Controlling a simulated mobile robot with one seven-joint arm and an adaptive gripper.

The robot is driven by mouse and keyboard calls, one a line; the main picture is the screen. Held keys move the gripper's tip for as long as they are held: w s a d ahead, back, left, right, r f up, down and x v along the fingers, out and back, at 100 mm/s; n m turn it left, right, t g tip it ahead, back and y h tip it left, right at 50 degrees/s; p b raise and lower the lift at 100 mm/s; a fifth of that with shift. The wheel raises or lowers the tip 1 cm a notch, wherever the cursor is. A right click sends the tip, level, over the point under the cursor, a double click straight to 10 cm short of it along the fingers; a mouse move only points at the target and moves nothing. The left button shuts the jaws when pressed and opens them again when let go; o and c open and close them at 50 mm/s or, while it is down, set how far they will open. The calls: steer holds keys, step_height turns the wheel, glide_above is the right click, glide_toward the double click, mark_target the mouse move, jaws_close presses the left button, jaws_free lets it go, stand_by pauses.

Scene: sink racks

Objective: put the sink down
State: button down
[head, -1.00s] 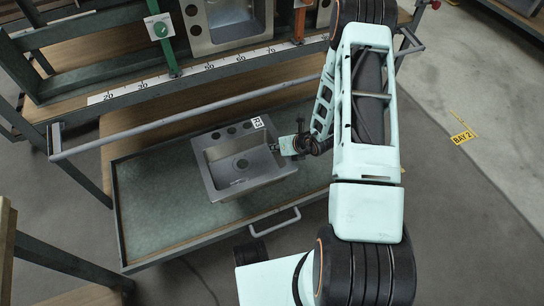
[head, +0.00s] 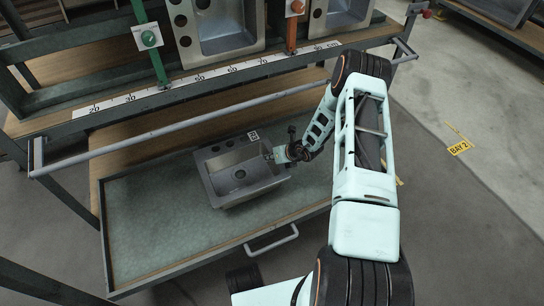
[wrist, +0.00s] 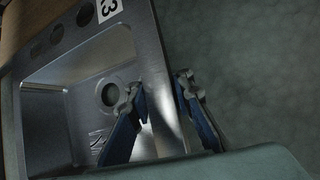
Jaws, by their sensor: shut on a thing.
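A grey steel sink (head: 222,183) with one basin, several tap holes and a white number label is over the green-matted pull-out tray (head: 150,235). In the wrist view the sink (wrist: 65,72) fills the left side, with its drain hole and label visible. My gripper (head: 280,155) is at the sink's right edge. In the wrist view the two blue-grey fingers (wrist: 160,98) are shut on the sink's side wall, one inside the basin and one outside. I cannot tell whether the sink's underside touches the mat.
A rack with upright sinks (head: 222,35) and a numbered scale strip (head: 200,78) stands behind the tray. A grey rail (head: 180,128) crosses above the tray's back part. A handle (head: 271,241) is at the tray's front. The tray's left side is bare.

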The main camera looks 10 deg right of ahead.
steer(key=shift+w+f, duration=0.1)
steer(key=shift+f, duration=0.4)
steer(key=c, duration=2.2)
jaws_free()
steer(key=shift+f, duration=0.1)
steer(key=shift+c, duration=0.2)
steer(key=o, duration=0.5)
steer(key=p+v, duration=0.4)
steer(key=v, duration=0.7)
steer(key=shift+s+d+r, duration=0.15)
steer(key=shift+s+r, duration=0.25)
steer(key=shift+r, duration=0.05)
